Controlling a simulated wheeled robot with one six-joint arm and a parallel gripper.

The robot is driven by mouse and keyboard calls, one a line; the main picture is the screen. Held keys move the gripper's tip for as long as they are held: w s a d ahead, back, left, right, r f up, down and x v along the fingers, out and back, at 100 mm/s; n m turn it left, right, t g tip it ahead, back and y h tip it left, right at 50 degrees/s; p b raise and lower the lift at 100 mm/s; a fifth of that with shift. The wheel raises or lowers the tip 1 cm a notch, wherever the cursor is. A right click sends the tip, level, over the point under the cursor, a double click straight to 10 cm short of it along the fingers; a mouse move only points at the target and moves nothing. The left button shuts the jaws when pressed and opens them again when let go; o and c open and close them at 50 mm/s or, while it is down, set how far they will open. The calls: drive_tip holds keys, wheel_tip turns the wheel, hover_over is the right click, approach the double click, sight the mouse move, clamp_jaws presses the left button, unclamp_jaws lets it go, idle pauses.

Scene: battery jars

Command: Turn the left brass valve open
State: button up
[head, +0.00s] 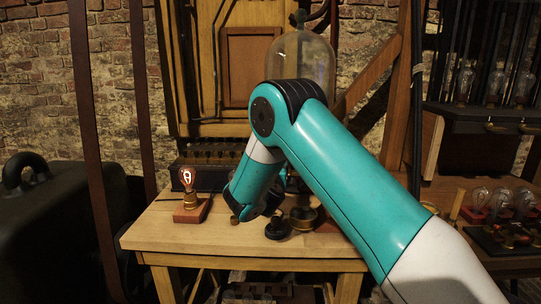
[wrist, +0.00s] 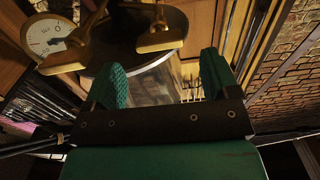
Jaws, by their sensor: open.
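My gripper (wrist: 162,75) is open, with its two teal fingers apart and nothing held between them in the wrist view. Two brass valve handles show at the top of that view: one brass handle (wrist: 160,38) lies just above the gap between the fingers, and another brass handle (wrist: 66,60) lies further left. Neither is between the fingers. I cannot tell which is the left valve. In the head view my arm hides most of the valve area.
A white dial gauge (wrist: 46,35) is beside the handles. A lit bulb on a red base (head: 191,207) stands at the left of the wooden table (head: 155,235). A glass bell jar (head: 305,55) is behind my arm. The table's front left is clear.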

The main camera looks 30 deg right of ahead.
drive_tip(key=p+x, duration=0.1)
drive_tip(key=x, duration=0.4)
drive_tip(key=shift+w+d, duration=0.15)
drive_tip(key=c, duration=0.9)
